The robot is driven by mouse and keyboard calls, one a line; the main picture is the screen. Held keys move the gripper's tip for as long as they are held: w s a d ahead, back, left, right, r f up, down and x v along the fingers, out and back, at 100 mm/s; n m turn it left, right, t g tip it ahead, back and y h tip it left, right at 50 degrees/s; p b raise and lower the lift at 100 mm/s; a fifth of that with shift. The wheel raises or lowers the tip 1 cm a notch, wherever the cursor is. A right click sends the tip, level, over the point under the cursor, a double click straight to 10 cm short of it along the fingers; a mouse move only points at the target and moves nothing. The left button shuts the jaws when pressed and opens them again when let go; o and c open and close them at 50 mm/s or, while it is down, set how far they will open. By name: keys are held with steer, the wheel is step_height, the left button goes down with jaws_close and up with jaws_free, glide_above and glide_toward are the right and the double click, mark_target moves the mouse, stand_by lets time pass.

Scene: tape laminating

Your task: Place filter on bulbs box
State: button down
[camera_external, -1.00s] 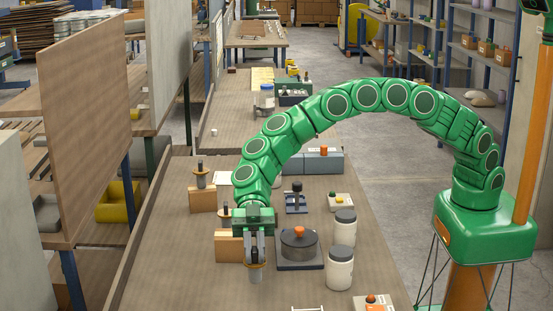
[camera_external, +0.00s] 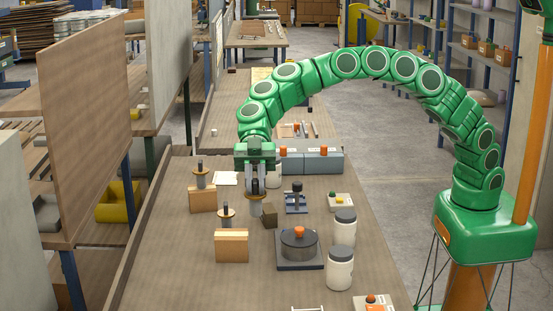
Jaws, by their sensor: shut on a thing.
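My gripper (camera_external: 255,190) points down and is shut on the filter (camera_external: 255,208), a grey cylinder with a tan disc and a dark top. It is near the middle of the bench. Whether it is above the bench or touching it is hard to tell. A small dark brown box (camera_external: 270,216) is just right of the filter in the picture. Tan boxes stand at the left (camera_external: 203,200) and nearer the camera (camera_external: 232,248). Similar disc-topped pieces show at their tops (camera_external: 200,178) and (camera_external: 226,217). No label is readable, so I cannot tell which box is the bulbs box.
A round dark pot on a plate (camera_external: 299,246), pale jars (camera_external: 340,268) and (camera_external: 343,231), and a small blue-based tool (camera_external: 296,205) stand to the right. Grey-blue boxes (camera_external: 325,161) stand behind. The bench's left front (camera_external: 165,275) is clear.

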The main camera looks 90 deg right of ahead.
steer(key=s+d+r, duration=0.1)
steer(key=s+d, duration=0.2)
steer(key=d, duration=0.5)
steer(key=s+d+r, duration=0.1)
steer(key=s+d, duration=0.3)
steer(key=d, duration=0.4)
steer(key=shift+w+a+f, duration=0.75)
steer(key=shift+w+f, duration=1.45)
steer(key=shift+w, duration=0.05)
steer(key=shift+w+a+f, duration=0.7)
steer(key=shift+w+f, duration=1.5)
steer(key=shift+f, duration=0.05)
steer(key=shift+w+a+f, duration=0.75)
steer(key=shift+w+f, duration=1.45)
steer(key=shift+w, duration=0.05)
steer(key=shift+f, duration=0.1)
steer(key=c, duration=1.1)
jaws_free()
